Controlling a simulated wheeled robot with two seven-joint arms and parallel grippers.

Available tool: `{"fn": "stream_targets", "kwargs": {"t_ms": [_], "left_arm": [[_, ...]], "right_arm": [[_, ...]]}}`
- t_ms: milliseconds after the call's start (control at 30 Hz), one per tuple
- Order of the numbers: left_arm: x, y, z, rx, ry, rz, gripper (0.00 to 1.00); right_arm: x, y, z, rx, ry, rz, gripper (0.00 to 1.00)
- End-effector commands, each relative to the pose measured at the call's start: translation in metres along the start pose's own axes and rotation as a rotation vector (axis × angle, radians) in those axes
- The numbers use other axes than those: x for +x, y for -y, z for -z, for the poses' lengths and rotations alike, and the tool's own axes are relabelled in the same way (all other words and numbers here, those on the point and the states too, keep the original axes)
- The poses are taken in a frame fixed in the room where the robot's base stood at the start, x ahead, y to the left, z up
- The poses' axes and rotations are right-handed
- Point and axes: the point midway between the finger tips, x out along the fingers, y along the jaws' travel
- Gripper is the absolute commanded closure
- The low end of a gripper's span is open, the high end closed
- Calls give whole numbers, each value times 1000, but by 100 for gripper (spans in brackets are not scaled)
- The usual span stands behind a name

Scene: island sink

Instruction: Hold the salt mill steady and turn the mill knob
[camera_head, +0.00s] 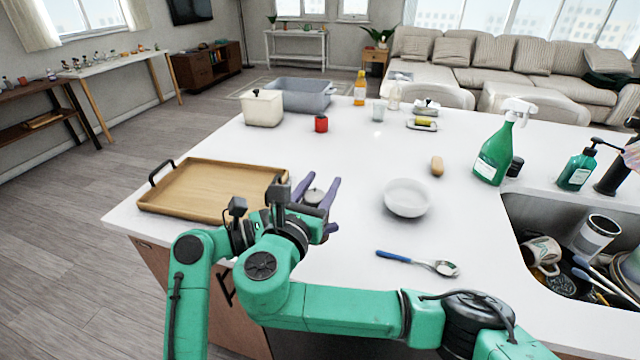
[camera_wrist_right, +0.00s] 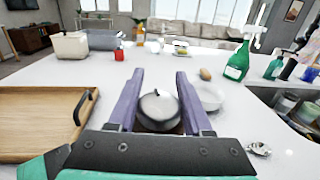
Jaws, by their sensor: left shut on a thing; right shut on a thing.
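The salt mill stands upright at the near edge of the white counter. Its grey, rounded mill knob (camera_head: 314,196) shows from above between purple fingers, and it also shows in the right wrist view (camera_wrist_right: 159,105). A little of the brown mill body (camera_wrist_right: 152,127) shows below the knob; the rest is hidden. My right gripper (camera_head: 317,190) is shut on the mill knob, with a finger on each side, as the right wrist view shows (camera_wrist_right: 155,88). My left gripper (camera_head: 327,228) is lower, shut on the salt mill body, mostly hidden behind the right arm.
A wooden tray (camera_head: 215,172) lies close on the left. A white bowl (camera_head: 407,198) and a blue-handled spoon (camera_head: 405,258) lie to the right. A red jar (camera_head: 321,123) stands farther back. The sink (camera_head: 535,235) is at the far right. Counter between mill and jar is clear.

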Motion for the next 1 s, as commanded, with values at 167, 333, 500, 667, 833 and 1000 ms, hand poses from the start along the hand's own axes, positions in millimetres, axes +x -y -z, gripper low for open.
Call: {"fn": "stream_targets", "kwargs": {"t_ms": [167, 333, 500, 667, 833, 1000], "left_arm": [[-2, -2, -3, 4, 6, -6, 97], [-1, -1, -2, 3, 4, -4, 97], [-1, -1, -2, 2, 3, -3, 97], [0, -1, -1, 1, 3, -2, 97], [0, 0, -1, 1, 3, -2, 97], [0, 0, -1, 1, 3, -2, 97]], "right_arm": [[3, 3, 2, -5, -3, 11, 27], [2, 2, 1, -4, -2, 6, 19], [0, 1, 1, -2, -1, 3, 19], [-22, -1, 1, -2, -3, -3, 19], [-69, -1, 4, -1, -11, -3, 19], [-104, 0, 3, -3, -8, 1, 19]]}}
